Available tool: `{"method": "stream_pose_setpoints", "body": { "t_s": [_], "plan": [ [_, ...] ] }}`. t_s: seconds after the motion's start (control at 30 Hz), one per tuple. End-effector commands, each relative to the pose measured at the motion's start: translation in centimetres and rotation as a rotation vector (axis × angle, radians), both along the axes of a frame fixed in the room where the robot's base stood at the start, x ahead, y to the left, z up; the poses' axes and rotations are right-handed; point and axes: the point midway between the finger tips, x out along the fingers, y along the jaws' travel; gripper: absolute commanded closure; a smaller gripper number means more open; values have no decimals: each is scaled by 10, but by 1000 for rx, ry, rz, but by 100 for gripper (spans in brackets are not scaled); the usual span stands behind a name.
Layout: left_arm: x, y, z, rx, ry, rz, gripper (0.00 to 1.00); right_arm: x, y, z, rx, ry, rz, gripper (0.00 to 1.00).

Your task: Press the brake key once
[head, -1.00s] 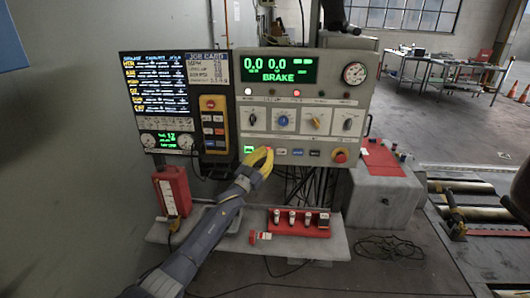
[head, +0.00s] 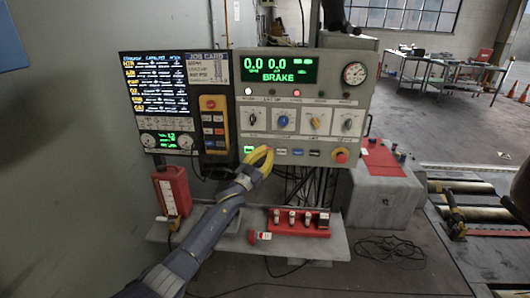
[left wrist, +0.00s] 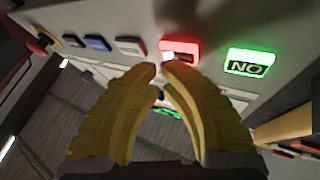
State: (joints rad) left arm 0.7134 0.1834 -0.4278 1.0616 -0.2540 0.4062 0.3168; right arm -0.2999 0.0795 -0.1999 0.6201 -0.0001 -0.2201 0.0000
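The control panel (head: 357,118) stands ahead, its green display (head: 280,69) reading 0.0, 0.0 and BRAKE. A row of keys runs along its lower edge. In the left wrist view, a red-lit key (left wrist: 180,48) sits just beyond my left gripper's fingertips (left wrist: 161,68), and a green-lit key (left wrist: 250,63) is beside it. I cannot read a brake label on any key. My left gripper (head: 264,150) has yellow fingers, tips brought together and empty, close to the key row. In the head view the fingers hide the red key. Whether the tips touch it I cannot tell. My right gripper is out of view.
A red emergency button (head: 340,156) is at the panel's lower right. A handheld yellow pendant (head: 213,124) hangs left of the keys. Below, a shelf (head: 338,246) carries a red rack (head: 299,222) of small items. Cables hang under the panel.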

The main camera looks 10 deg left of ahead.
Motion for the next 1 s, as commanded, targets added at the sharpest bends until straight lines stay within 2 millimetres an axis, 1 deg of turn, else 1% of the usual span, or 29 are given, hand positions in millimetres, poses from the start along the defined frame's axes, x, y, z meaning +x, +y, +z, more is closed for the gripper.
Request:
{"method": "stream_pose_setpoints", "body": {
  "t_s": [0.67,1.0],
  "plan": [
    [7,0,1,0,-1,0,100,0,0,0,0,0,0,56],
    [7,0,0,0,0,0,100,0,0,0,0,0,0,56]
  ]
}}
